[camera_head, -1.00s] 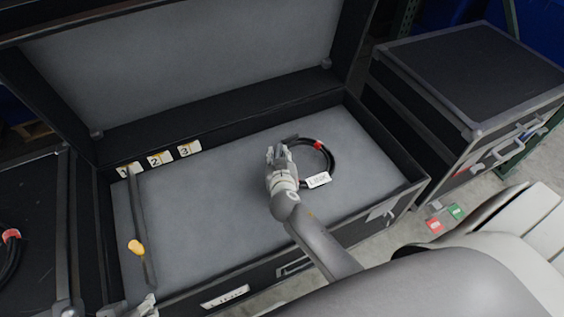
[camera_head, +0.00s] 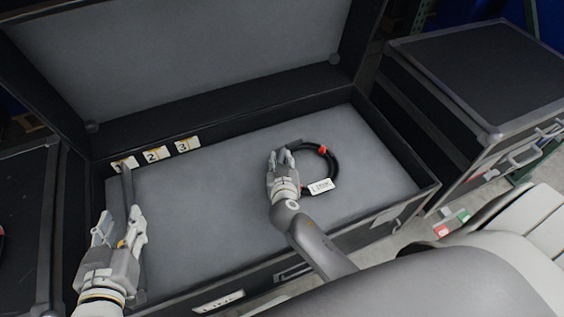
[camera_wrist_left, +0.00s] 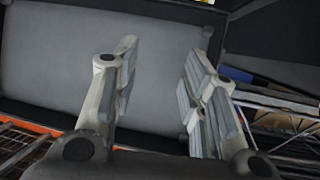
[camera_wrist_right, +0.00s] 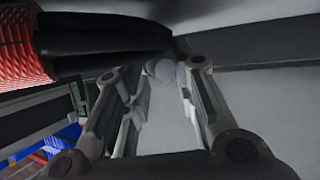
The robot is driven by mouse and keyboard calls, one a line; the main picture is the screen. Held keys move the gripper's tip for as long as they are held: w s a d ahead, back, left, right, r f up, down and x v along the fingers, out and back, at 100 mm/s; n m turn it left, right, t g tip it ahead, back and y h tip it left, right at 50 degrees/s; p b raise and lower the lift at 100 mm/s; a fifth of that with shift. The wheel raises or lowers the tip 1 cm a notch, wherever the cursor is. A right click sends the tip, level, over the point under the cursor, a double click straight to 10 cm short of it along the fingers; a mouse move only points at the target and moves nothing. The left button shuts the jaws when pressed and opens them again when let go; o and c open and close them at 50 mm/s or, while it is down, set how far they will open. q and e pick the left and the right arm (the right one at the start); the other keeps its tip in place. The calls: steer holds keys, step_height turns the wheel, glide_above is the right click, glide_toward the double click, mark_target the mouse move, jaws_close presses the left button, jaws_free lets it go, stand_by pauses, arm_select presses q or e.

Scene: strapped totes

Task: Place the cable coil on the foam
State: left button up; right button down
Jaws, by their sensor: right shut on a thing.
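The cable coil (camera_head: 333,165) is a black ring with red tape and a white tag, at the right part of the open case. My right gripper (camera_head: 282,157) is shut on its left side. In the right wrist view the black cable (camera_wrist_right: 110,40) crosses at the fingertips, its red-wrapped part very close to the camera. The grey foam (camera_head: 225,210) lines the case floor under the coil; I cannot tell whether the coil touches it. My left gripper (camera_head: 121,222) is open above the case's left end; its spread fingers also show in the left wrist view (camera_wrist_left: 155,75).
The case lid (camera_head: 190,60) stands open at the back. Number cards (camera_head: 155,155) lie along the back left edge. A dark strap (camera_head: 128,188) runs down the left side, partly hidden by my left gripper. A closed black case (camera_head: 480,70) stands at the right. The foam's middle is clear.

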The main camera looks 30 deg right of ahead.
steer(key=c, duration=1.2)
jaws_free()
steer(key=shift+s+d+f, duration=0.1)
steer(key=shift+f, duration=0.1)
steer(key=shift+s+r, duration=0.15)
steer(key=p+v, duration=0.1)
steer(key=v, duration=0.9)
steer(key=shift+s+p, duration=0.15)
steer(key=shift+p, duration=0.15)
arm_select(q)
steer(key=s+a+f+g+y, duration=0.1)
steer(key=s+a+f+g, duration=0.1)
steer(key=s+f+g, duration=0.2)
steer(key=shift+s+f, duration=0.4)
steer(key=shift+f, duration=0.55)
arm_select(e)
steer(key=shift+s+a+r, duration=0.3)
steer(key=shift+s+a, duration=0.1)
steer(key=shift+s, duration=0.1)
